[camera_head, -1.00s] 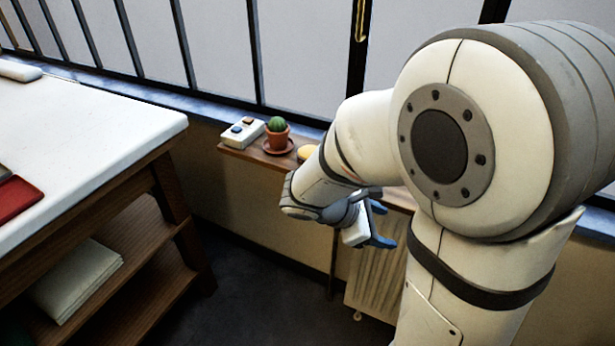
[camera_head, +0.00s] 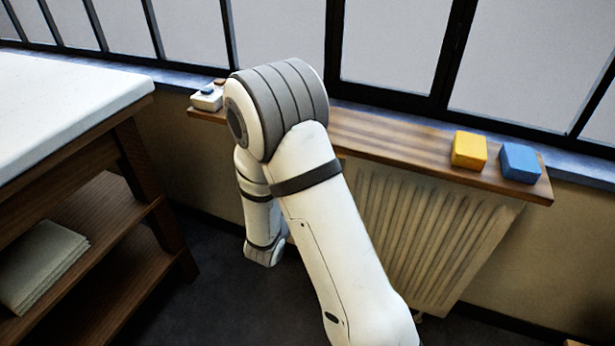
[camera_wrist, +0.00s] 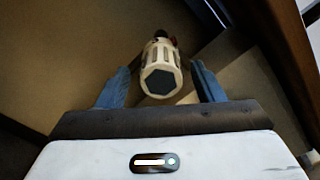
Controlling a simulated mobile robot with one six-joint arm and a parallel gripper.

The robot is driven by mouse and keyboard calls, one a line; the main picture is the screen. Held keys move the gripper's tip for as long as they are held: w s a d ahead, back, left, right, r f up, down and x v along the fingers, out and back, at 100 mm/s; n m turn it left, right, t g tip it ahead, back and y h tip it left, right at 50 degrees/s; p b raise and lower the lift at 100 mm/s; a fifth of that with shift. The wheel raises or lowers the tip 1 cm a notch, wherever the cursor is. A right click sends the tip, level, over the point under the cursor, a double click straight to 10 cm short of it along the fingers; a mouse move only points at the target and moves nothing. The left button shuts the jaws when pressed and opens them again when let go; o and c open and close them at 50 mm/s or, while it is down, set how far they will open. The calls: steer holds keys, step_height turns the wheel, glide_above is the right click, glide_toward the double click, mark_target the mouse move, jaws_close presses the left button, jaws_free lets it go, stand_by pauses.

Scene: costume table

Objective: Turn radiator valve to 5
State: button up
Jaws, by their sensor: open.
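The radiator valve (camera_wrist: 160,82) shows in the wrist view as a ribbed, cream-white knob with a dark hexagonal end face towards me. My gripper (camera_wrist: 160,68) is open, with one blue finger on each side of the knob. Gaps show between the knob and both fingers, so it is not gripped. No number or mark can be read on the knob. In the head view my arm hides the valve and my fingers. The ribbed cream radiator (camera_head: 430,235) stands under the wooden shelf, right of my arm.
The wooden shelf (camera_head: 390,137) runs above the radiator, with a yellow block (camera_head: 469,150) and a blue block (camera_head: 520,163) at its right end. A white box with buttons (camera_head: 207,96) sits at its left end. A white-topped table (camera_head: 60,105) stands left.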

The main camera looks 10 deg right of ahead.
steer(key=shift+x, duration=2.1)
steer(key=shift+c, duration=0.3)
steer(key=c, duration=0.9)
steer(key=shift+a, duration=0.25)
steer(key=shift+s+d+b, duration=0.1)
steer(key=shift+b, duration=0.2)
